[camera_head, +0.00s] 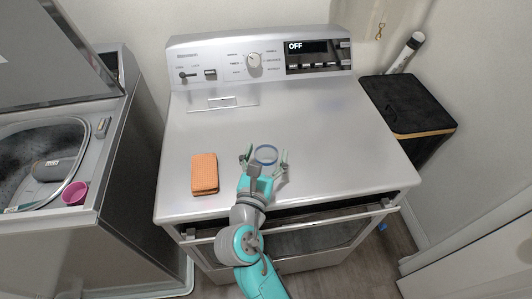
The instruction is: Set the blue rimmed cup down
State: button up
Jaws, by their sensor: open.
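The blue rimmed cup (266,154) is on the silver top of the dryer-like machine, near the middle of its front half. It seems to stand upright, with its round rim facing up. My gripper (264,158) is open, with one finger on the left of the cup and the other on its right. Gaps seem to show between the fingers and the cup. The near side of the cup is partly hidden by my gripper, so I cannot tell for sure that its base touches the surface.
An orange folded cloth or sponge (204,173) lies left of my gripper. The machine top (330,130) is clear to the right and behind. A control panel (262,58) rises at the back. An open washer with a pink cup (75,193) stands left; a black bin (408,104) stands right.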

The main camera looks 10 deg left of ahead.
jog(key=shift+r, duration=0.1)
jog(key=s+a, duration=0.1)
jog(key=s, duration=1.1)
jog(key=shift+a, duration=0.2)
